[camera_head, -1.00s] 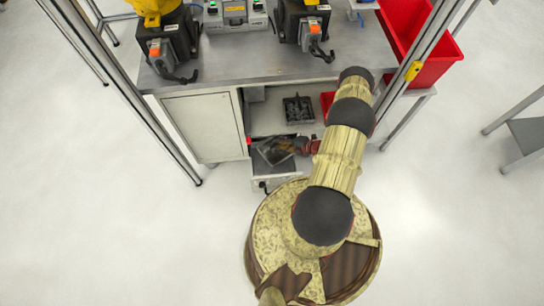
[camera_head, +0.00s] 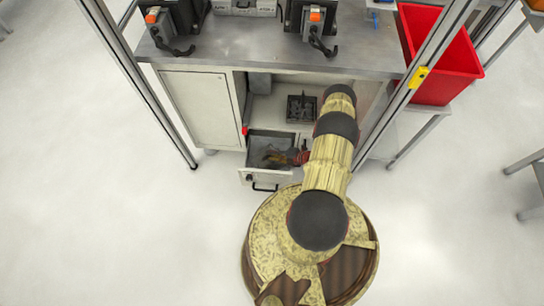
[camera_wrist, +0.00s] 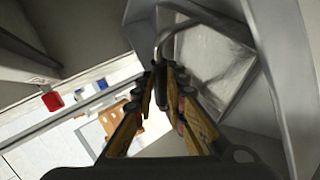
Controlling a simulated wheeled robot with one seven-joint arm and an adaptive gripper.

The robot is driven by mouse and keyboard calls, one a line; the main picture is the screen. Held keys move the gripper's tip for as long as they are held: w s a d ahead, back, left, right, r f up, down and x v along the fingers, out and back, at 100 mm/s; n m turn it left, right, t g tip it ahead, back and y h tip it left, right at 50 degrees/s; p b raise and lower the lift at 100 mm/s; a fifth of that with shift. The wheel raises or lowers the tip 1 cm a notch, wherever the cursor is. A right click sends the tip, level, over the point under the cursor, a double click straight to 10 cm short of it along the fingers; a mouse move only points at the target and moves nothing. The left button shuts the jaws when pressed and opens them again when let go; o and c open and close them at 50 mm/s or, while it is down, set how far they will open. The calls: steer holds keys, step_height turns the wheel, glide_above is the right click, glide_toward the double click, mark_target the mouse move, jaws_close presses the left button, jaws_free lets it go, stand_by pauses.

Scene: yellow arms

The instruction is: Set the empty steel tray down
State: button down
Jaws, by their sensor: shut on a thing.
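A shiny grey steel tray (camera_wrist: 218,72) fills the upper right of the wrist view, with a curved grey rim or handle running to my fingertips. My gripper (camera_wrist: 162,78) is shut on that grey part, and the tray looks tilted in the wrist view. In the head view my gripper (camera_head: 302,156) is low in front of the bench, at the right side of an open drawer (camera_head: 249,176). The tray (camera_head: 268,150) shows there as a dark grey shape in or just over the drawer. I cannot tell whether it touches the drawer floor.
The workbench (camera_head: 270,55) stands ahead, with a closed cabinet door (camera_head: 200,108) left of the drawer. A dark bin of small parts (camera_head: 301,108) sits on the shelf behind. A frame post (camera_head: 400,105) and a red crate (camera_head: 440,60) are at the right. Floor is clear on both sides.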

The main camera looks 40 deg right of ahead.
steer(key=c, duration=1.8)
jaws_free()
steer(key=shift+d+r, duration=0.1)
steer(key=shift+r, duration=0.1)
steer(key=p+v, duration=0.4)
steer(key=v, duration=0.7)
steer(key=shift+s+d+r, duration=0.1)
steer(key=shift+s+r, duration=0.1)
steer(key=shift+s, duration=0.1)
steer(key=shift+s, duration=0.15)
